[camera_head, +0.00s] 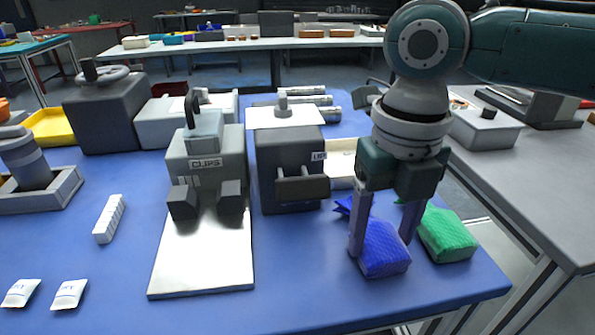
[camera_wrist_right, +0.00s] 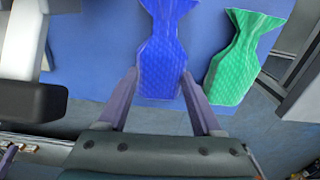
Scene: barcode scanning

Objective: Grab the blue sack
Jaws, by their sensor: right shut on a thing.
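The blue sack (camera_head: 383,249) lies on the blue table near its front right corner. It also shows in the right wrist view (camera_wrist_right: 161,62), with its narrow neck at the top. My right gripper (camera_head: 382,246) comes down from above, one finger on each side of the sack. In the right wrist view the fingertips (camera_wrist_right: 160,76) are against both sides of the sack's wide lower part, and the gripper is shut on it. The sack appears to rest at table level. My left gripper is not in view.
A green sack (camera_head: 446,234) lies just right of the blue one, close to the right finger. A grey clips machine (camera_head: 205,155) with a metal plate (camera_head: 204,255) and a dark box (camera_head: 288,165) stand to the left. White packets (camera_head: 70,294) lie at front left.

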